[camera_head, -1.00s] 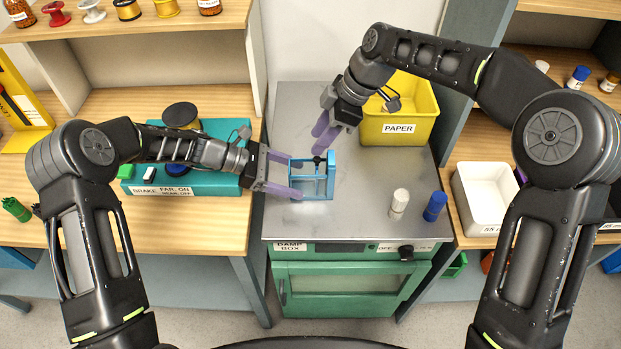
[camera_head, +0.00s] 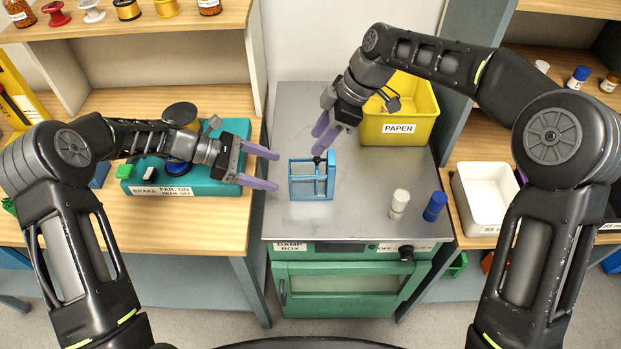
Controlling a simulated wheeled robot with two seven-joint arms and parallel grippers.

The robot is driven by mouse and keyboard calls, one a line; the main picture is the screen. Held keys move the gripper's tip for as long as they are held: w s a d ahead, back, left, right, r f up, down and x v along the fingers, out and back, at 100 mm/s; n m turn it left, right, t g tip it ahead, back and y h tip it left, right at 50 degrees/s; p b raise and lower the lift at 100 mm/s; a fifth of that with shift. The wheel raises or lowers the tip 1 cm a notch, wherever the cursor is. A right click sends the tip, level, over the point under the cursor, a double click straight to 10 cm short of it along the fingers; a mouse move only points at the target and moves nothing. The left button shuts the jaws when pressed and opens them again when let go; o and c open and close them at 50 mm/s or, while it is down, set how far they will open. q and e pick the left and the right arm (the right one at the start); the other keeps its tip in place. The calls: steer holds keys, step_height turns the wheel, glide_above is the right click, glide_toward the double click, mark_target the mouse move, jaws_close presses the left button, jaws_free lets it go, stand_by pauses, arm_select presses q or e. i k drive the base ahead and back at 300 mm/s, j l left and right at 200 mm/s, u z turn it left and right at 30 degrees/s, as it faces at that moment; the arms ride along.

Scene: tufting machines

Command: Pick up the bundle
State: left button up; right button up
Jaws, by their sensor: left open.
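A small blue frame (camera_head: 330,178) with clear-looking panels and a black knob at its top stands on the grey metal worktop in the middle. It is the only thing between my grippers, and I cannot tell if it is the bundle. My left gripper (camera_head: 276,170) is open and empty just left of the frame, its two purple fingers pointing at it with a gap between. My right gripper (camera_head: 323,136) points down from above, its purple fingertips just behind and above the knob. Its fingers overlap in this view, so its opening and any contact are unclear.
A yellow bin labelled PAPER (camera_head: 399,129) stands behind right on the worktop (camera_head: 350,218). A white-capped bottle (camera_head: 399,203) and a blue one (camera_head: 435,206) stand at the front right. A teal brake box (camera_head: 215,182) lies beneath my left arm. A white tray (camera_head: 484,203) is farther right.

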mark_target(401, 198)
steer(key=k, duration=1)
